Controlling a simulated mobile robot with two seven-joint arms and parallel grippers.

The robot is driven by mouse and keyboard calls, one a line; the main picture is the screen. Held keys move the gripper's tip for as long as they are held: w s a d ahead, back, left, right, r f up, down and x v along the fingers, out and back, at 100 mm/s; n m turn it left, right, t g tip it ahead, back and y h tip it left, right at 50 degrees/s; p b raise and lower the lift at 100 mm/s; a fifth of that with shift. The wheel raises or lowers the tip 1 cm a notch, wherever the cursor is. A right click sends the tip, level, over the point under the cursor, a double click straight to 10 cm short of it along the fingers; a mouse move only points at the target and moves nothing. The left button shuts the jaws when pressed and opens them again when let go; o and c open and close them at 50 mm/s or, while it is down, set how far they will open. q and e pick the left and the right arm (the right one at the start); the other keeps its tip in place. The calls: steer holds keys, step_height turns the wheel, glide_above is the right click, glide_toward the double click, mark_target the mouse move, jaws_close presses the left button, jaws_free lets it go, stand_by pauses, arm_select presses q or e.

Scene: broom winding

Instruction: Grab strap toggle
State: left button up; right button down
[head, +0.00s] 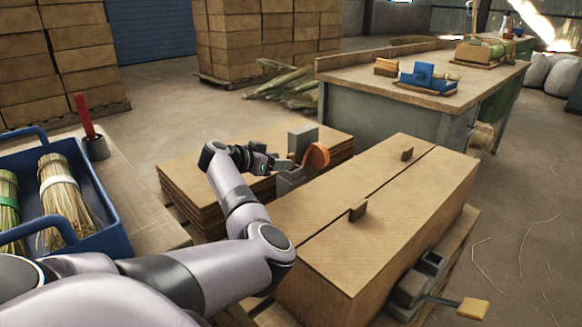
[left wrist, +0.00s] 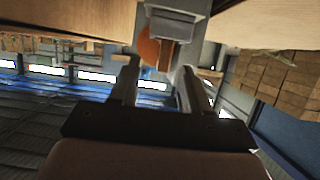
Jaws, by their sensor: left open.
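My left gripper (head: 284,163) reaches in from the left and is open beside a grey strap dispenser (head: 302,140) with an orange reel (head: 317,157). In the left wrist view its two fingers (left wrist: 158,72) point at the dispenser (left wrist: 178,22). A small brown block (left wrist: 166,54), which looks like the strap toggle, hangs under the dispenser beside the orange reel (left wrist: 149,46). It lies just beyond and between the fingertips; I cannot tell whether they touch it. In the head view the toggle is hard to separate from the fingertips. My right gripper is not in view.
A long carton (head: 330,250) with two brown upright tabs stands right of my arm. Flat cardboard (head: 190,180) lies under the dispenser. A blue tray (head: 85,215) of broom heads is at left.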

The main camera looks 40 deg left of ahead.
mark_target(291, 156)
arm_select(q)
steer(key=shift+a+b+x, duration=0.15)
steer(key=shift+b+x, duration=0.2)
steer(key=shift+x, duration=0.8)
steer(key=shift+a+b+x, duration=0.2)
steer(key=shift+b+x, duration=0.1)
steer(key=shift+x, duration=0.85)
steer(key=shift+w+r, duration=0.1)
steer(key=shift+r, duration=0.1)
jaws_close()
